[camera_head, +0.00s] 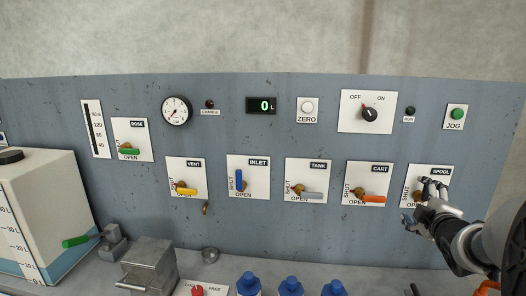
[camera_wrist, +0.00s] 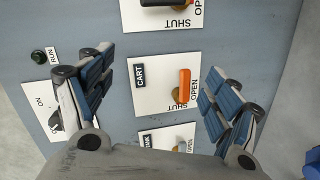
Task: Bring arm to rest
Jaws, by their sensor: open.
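My gripper (camera_head: 420,204) is at the right of the head view, in front of the SPOOL plate (camera_head: 443,171), with part of the arm behind it. Its fingers partly hide the SPOOL valve and its handle. In the wrist view my gripper (camera_wrist: 160,92) has its two fingers spread wide, with nothing held between them. The CART plate with its orange handle (camera_wrist: 184,86) shows in the gap, beyond the fingers. A dark handle (camera_wrist: 165,3) on the plate above is cut off by the picture's top edge. I cannot tell how far the fingertips stand from the panel.
The grey panel (camera_head: 330,225) carries several valve plates, a gauge (camera_head: 176,110), a display (camera_head: 262,105) and an OFF/ON switch (camera_head: 370,114). Below are blue-capped bottles (camera_head: 291,286), a metal block (camera_head: 150,264) and a white tank (camera_head: 40,205). Free room lies in front of the panel's middle.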

